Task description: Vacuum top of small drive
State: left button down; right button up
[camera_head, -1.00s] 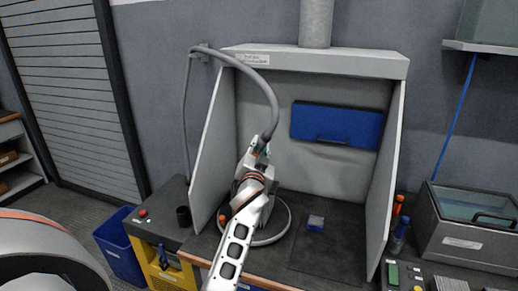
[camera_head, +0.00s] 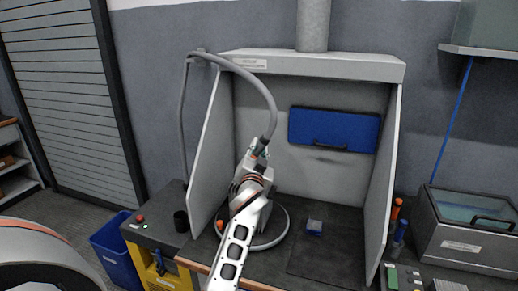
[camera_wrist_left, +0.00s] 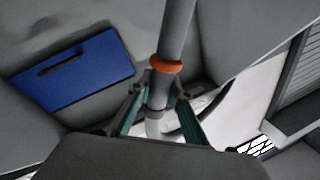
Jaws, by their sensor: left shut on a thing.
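My left gripper (camera_head: 258,153) is inside the grey booth, shut on the vacuum hose's wand. In the left wrist view the left gripper (camera_wrist_left: 158,112) has its green fingers on both sides of the grey wand (camera_wrist_left: 176,40), which has an orange ring. In the head view the grey hose (camera_head: 268,100) arches from the wall holder to the gripper. The wand's nozzle end is hidden by my arm in the head view. My right gripper is not in view.
The booth's side walls (camera_head: 212,150) stand left and right. A blue panel (camera_head: 335,129) hangs on the back wall. The dark mat (camera_head: 300,262) is mostly bare. Orange and blue tools (camera_head: 398,238) stand right of the booth.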

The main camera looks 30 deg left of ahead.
pick_arm(q)
jog(key=shift+d, duration=0.1)
jog(key=d, duration=0.1)
jog(key=w+d+b, duration=0.1)
jog(key=d, duration=0.1)
jog(key=shift+d+b, duration=0.2)
jog(key=shift+b, duration=0.1)
jog(key=shift+f, duration=0.1)
dwell(0.9)
